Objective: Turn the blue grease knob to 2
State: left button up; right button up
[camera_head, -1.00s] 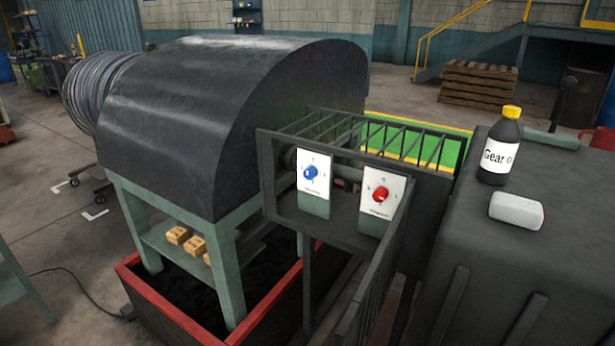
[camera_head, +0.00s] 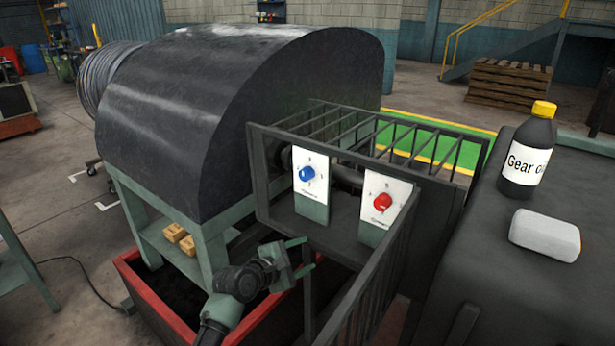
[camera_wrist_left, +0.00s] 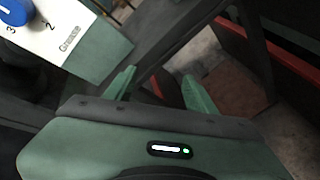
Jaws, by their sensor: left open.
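The blue grease knob (camera_head: 307,173) sits on a white dial plate on a green-grey stand, at the left of the cage shelf. A red knob (camera_head: 382,202) sits on a similar plate to its right. In the left wrist view the blue knob (camera_wrist_left: 14,12) is cut off at the top left corner, beside the printed numbers 2 and 3 and the word Grease. A white mark on the knob points up and right there. My right gripper is not in view.
A dark barred cage (camera_head: 345,150) surrounds the dials. A large dark drum cover (camera_head: 220,110) stands at left, above a red-rimmed tray (camera_head: 165,312). A gear oil bottle (camera_head: 527,150) and a pale block (camera_head: 545,234) rest on the dark box at right.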

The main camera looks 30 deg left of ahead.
aim_at(304, 176)
pick_arm(q)
jog(key=w+a+r+n+t, duration=0.1)
jog(key=a+r+n+t, duration=0.15)
jog(key=r+n, duration=0.4)
jog(key=w+a+r+n+t, duration=0.2)
jog(key=a+r+n, duration=0.15)
jog(key=r, duration=0.65)
jog(key=shift+m+y, duration=0.3)
jog(key=shift+m, duration=0.2)
jog(key=w, duration=0.7)
jog(key=shift+a+r, duration=0.1)
jog(key=shift+a, duration=0.1)
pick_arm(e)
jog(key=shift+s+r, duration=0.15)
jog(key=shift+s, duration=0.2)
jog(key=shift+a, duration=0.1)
pick_arm(q)
grip_shut()
